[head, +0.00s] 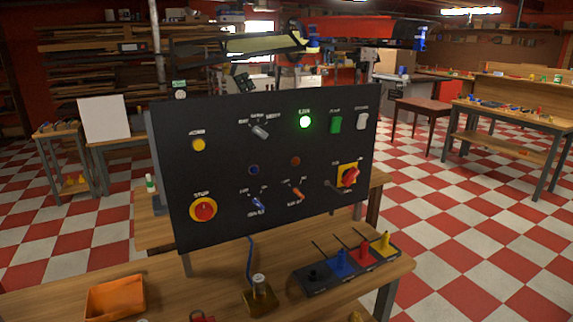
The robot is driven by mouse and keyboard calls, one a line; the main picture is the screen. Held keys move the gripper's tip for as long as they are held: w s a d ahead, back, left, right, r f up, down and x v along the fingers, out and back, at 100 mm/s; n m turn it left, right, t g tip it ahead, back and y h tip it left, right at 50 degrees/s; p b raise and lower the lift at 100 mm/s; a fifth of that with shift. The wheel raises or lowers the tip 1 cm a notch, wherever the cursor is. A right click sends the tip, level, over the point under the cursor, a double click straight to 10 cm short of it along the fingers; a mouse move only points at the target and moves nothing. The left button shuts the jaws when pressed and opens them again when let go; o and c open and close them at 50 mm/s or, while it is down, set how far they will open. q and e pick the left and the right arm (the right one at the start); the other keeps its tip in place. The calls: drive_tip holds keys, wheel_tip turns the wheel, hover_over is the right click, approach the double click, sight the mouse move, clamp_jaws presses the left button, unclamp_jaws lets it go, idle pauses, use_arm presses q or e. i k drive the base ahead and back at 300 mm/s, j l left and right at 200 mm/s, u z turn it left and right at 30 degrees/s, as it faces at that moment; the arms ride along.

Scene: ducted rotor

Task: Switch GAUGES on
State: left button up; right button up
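A black control panel (220,170) stands tilted on the wooden bench in the middle of the head view. The labels are too small to read surely, so I cannot tell which control is GAUGES. Lower down are a blue selector (258,204), an orange selector (298,195) and a red rotary switch (349,177) on a yellow plate. Neither of my grippers shows.
The panel also has a yellow button (198,144), a grey selector (260,131) and a red stop button (203,209). On the bench (215,277) in front are an orange bin (114,297), a brass block (259,297) and a black holder with coloured cones (341,262).

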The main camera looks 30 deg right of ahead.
sight(363, 117)
drive_tip(key=z, duration=1.3)
